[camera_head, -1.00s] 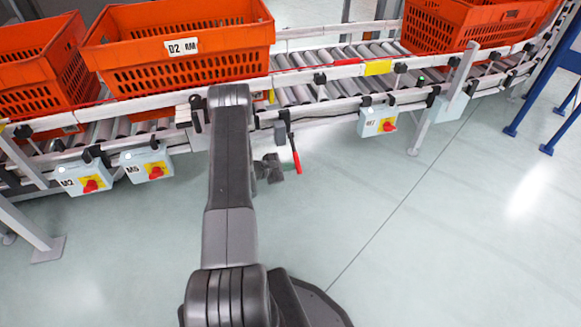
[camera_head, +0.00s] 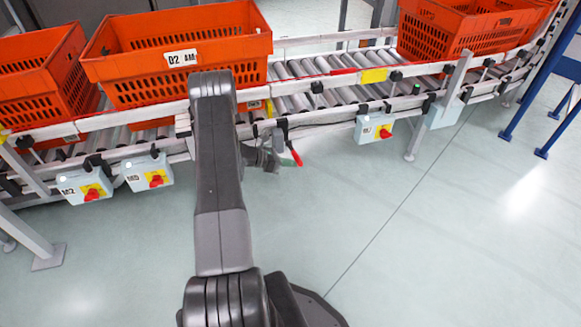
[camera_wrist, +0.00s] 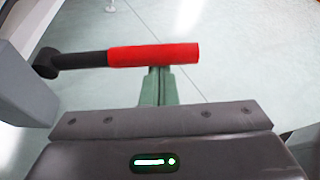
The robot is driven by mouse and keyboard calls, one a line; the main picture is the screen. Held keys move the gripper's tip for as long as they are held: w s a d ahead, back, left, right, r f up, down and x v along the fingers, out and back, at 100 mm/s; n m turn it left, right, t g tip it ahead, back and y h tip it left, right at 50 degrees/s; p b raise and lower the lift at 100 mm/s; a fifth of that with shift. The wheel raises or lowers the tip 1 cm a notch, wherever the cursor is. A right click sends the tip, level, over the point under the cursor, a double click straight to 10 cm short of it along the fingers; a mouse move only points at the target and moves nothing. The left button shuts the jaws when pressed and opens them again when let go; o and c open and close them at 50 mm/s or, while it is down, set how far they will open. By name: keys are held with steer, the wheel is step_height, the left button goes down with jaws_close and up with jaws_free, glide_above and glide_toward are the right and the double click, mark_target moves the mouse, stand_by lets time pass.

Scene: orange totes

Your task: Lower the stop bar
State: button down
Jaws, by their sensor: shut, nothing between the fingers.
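A lever with a red grip (camera_head: 295,154) and a dark shaft hangs from the near conveyor rail, just right of my arm. The stop bar itself I cannot clearly make out. In the wrist view the red grip (camera_wrist: 155,54) lies crosswise with its dark shaft (camera_wrist: 75,63) to the left. In the head view my gripper (camera_head: 272,157) is small and partly hidden behind my arm, just left of the grip.
The roller conveyor (camera_head: 330,95) runs across the back. An orange tote (camera_head: 180,60) stands on it behind my arm, with others at left (camera_head: 35,85) and right (camera_head: 460,30). Switch boxes (camera_head: 373,129) hang from the near rail. The floor at front right is clear.

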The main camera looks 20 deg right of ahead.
mark_target(296, 156)
steer(key=shift+w+d+r, duration=0.1)
steer(key=shift+w+r, duration=0.1)
steer(key=shift+r, duration=0.6)
steer(key=shift+w+r, duration=0.2)
steer(key=shift+r, duration=0.6)
